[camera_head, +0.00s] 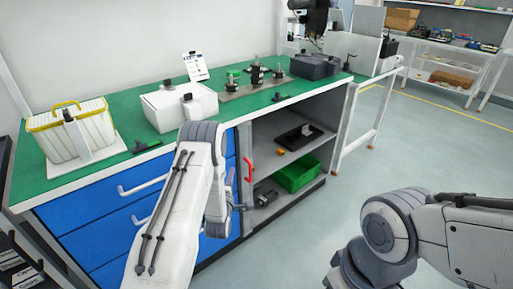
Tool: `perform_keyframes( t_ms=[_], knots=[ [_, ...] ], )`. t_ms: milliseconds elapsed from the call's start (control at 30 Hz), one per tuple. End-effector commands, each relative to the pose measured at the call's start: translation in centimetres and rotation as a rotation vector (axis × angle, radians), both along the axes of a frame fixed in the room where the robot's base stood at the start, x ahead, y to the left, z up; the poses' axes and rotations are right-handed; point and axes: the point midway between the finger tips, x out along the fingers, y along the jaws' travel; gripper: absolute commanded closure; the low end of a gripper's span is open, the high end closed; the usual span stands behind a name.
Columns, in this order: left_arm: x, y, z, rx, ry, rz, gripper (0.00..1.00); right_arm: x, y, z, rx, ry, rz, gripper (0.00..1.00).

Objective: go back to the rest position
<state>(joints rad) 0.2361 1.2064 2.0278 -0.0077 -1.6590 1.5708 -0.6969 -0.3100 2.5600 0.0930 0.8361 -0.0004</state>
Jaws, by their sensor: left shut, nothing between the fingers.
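My left arm (178,215) reaches up from the bottom and bends at a grey joint in front of the workbench. My left gripper (241,208) shows only as a small dark part beside the forearm, in front of the blue drawers. It is shut and empty, apart from the objects on the bench. My right arm (440,235) is folded at the lower right, over open floor. Its gripper is outside the picture.
The green-topped workbench (120,152) holds a yellow-rimmed basket (92,112), a white box (165,103) and a dark case (315,66). Drawer handles (143,187) and a red handle (248,169) stick out near my left arm. A green bin (298,174) sits below. Floor at right is clear.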

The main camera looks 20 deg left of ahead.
Motion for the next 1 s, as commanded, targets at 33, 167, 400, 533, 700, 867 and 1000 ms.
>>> perform_keyframes(
  t_ms=[33, 167, 400, 533, 700, 867, 1000],
  knots=[
    [0.0, 0.0, 0.0, 0.0, 0.0, 0.0, 1.0, 0.0, 0.0, 0.0, 0.0, 0.0, 0.0, 0.5],
    [0.6, -0.9, 0.5, 0.021, 0.028, -0.018, 1.0, 0.0, 0.0, 0.0, 0.0, 0.0, 0.0, 0.5],
    [2.4, -10.0, 4.1, 0.257, 0.314, -0.214, 1.0, 0.0, 0.0, 0.0, 0.0, 0.0, 0.0, 0.5],
    [0.2, -16.5, 6.1, 0.45, 0.507, -0.394, 1.0, 0.0, 0.0, 0.0, 0.0, 0.0, 0.0, 0.5],
    [-6.3, -23.7, 8.8, 0.719, 0.712, -0.678, 1.0, 0.0, 0.0, 0.0, 0.0, 0.0, 0.0, 0.5],
    [-15.6, -28.2, 11.1, 0.986, 0.853, -0.993, 1.0, 0.0, 0.0, 0.0, 0.0, 0.0, 0.0, 0.5],
    [-24.1, -29.4, 12.8, 1.199, 0.924, -1.273, 1.0, 0.0, 0.0, 0.0, 0.0, 0.0, 0.0, 0.5]
  ],
)
